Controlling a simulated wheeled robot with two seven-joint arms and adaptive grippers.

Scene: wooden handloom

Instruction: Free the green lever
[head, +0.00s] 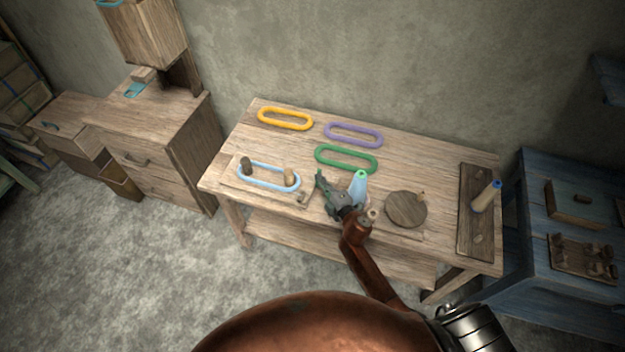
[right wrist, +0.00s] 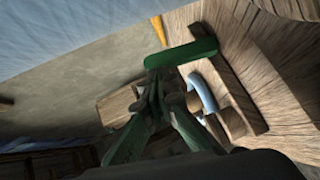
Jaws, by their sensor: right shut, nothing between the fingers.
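The green piece (head: 346,158) is a long oval loop lying flat on the wooden table, behind my right gripper. I see no other green part that looks like a lever. In the right wrist view the green piece (right wrist: 182,53) shows as a thick bar just beyond the fingertips. My right gripper (head: 320,178) is shut and empty, over the table in front of the loop's left end. In the right wrist view its fingertips (right wrist: 156,78) overlap the bar's lower left end; I cannot tell whether they touch it. My left gripper is not in view.
A light blue loop (head: 268,189) lies around two pegs at left. Yellow (head: 285,119) and purple (head: 353,135) loops lie behind. A light blue cone (head: 359,184) stands close right of my gripper, with a round wooden disc (head: 405,209) farther right.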

